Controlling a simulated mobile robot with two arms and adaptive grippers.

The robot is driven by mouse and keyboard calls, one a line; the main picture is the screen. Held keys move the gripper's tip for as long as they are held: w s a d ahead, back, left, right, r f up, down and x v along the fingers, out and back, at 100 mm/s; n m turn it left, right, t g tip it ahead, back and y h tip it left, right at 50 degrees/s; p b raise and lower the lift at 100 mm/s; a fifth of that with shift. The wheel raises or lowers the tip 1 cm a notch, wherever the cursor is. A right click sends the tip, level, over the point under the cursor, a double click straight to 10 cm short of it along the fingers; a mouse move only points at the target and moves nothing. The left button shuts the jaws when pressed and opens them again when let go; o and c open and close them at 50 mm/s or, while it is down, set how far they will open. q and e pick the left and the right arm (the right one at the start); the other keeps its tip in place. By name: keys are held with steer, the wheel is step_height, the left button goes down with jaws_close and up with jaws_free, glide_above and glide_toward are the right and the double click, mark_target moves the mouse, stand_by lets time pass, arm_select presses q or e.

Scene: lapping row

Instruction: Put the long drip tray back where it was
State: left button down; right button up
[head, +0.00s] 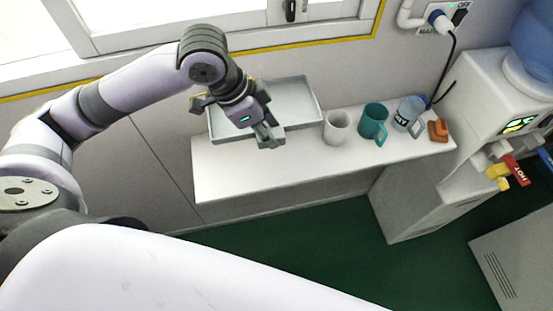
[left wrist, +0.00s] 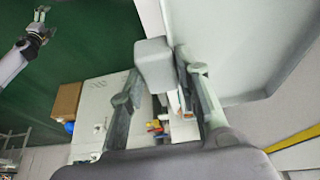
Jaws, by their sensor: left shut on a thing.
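The long drip tray (head: 292,92) is a shallow light grey tray in the head view. It overlaps the left part of the white shelf (head: 230,178) and the wall behind; I cannot tell whether it touches the shelf. My left gripper (head: 268,138) is at the tray's near side, shut on it. In the left wrist view the tray (left wrist: 240,40) fills the upper right, beside the fingers of my left gripper (left wrist: 165,98). The arm hides part of the tray's left side. My right gripper (left wrist: 41,13) shows small at the top left of that view, its fingers apart.
A white mug (head: 337,128), a teal mug (head: 373,121), a clear grey mug (head: 408,113) and an orange-brown object (head: 438,130) stand right of the tray on the shelf. A water dispenser (head: 490,95) stands at the right. The shelf's front left is bare.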

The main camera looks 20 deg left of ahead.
arm_select(q)
steer(key=f, duration=1.1)
steer(key=shift+w+f, duration=0.25)
steer(key=shift+f, duration=0.5)
step_height(320, 180, down, 4)
steer(key=shift+r, duration=0.2)
steer(key=shift+f, duration=0.1)
steer(key=c, duration=1.2)
jaws_free()
arm_select(e)
steer(key=shift+w+a+r, duration=0.1)
steer(key=shift+w+r, duration=0.05)
steer(key=shift+w, duration=0.4)
steer(key=shift+w+a+r, duration=0.1)
steer(key=shift+w, duration=0.45)
